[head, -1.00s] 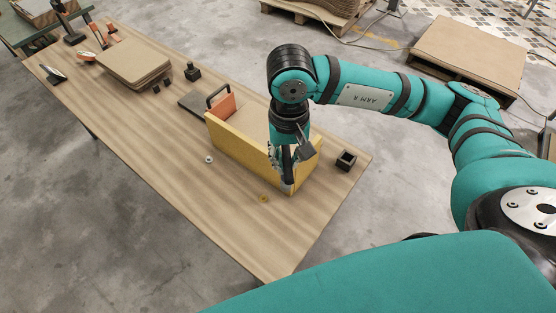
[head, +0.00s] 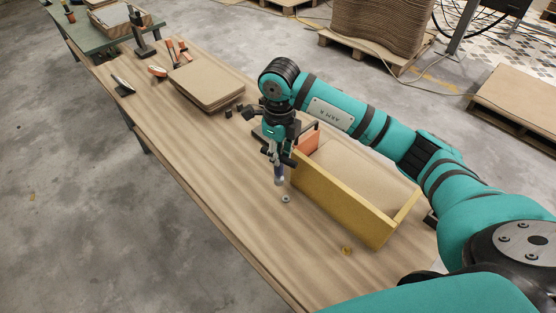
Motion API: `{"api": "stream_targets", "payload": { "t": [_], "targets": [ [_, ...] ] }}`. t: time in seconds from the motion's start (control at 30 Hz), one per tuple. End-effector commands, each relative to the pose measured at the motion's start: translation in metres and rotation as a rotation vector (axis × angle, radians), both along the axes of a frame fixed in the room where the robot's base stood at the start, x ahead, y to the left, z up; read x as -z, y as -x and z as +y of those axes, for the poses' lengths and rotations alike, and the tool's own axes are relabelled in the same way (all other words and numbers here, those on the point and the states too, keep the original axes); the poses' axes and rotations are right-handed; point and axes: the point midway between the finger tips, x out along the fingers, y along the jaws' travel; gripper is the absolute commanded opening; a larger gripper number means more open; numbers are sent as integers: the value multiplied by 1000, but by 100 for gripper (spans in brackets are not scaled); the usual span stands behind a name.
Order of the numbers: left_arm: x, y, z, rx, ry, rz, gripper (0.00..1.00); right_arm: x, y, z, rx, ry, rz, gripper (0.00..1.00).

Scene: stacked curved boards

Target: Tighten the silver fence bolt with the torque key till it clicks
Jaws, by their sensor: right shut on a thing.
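My right gripper (head: 279,161) points down over the table and is shut on the torque key (head: 280,176), whose pale lower end hangs below the fingers. The silver fence bolt (head: 286,199) is a small grey round piece on the wooden table, in front of the yellow fence (head: 342,208). The key's tip is just above and slightly left of this bolt in the picture; I cannot tell whether they touch. A brass-coloured bolt (head: 347,250) sits nearer the front. My left gripper is not in view.
An orange block (head: 307,141) with a dark handle stands by the fence's far end. A stack of curved boards (head: 207,82) lies farther back on the table (head: 190,140), with hand tools beyond. The table left of the bolts is clear.

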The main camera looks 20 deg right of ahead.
Motion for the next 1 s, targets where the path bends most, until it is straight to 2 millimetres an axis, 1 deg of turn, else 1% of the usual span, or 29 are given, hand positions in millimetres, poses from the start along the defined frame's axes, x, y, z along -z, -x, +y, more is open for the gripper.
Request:
{"api": "stream_targets", "payload": {
  "t": [0.03, 0.1, 0.17, 0.3, 0.4, 0.5, 0.6, 0.7, 0.83, 1.0],
  "targets": [
    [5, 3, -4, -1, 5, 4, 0, 11, -5, -3, 142, -2, 3, 0],
    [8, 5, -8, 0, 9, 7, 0, 21, -12, -8, 357, -2, 3, 0],
    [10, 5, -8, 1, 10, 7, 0, 31, -17, -13, 539, -2, 5, 0],
    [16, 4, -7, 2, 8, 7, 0, 55, -27, -25, 963, -1, 5, 0],
    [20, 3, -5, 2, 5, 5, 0, 71, -32, -33, 1240, -1, 4, 0],
    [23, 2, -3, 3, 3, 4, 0, 84, -36, -41, 1473, 0, 3, 0],
    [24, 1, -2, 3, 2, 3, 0, 95, -38, -46, 1646, -3, 3, 0],
    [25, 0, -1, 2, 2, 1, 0, 101, -38, -49, 1755, -3, 2, 0],
    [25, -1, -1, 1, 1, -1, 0, 104, -39, -51, 1816, -3, 1, 0],
    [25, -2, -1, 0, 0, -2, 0, 104, -39, -51, 1822, -4, 0, 0]
  ]
}}
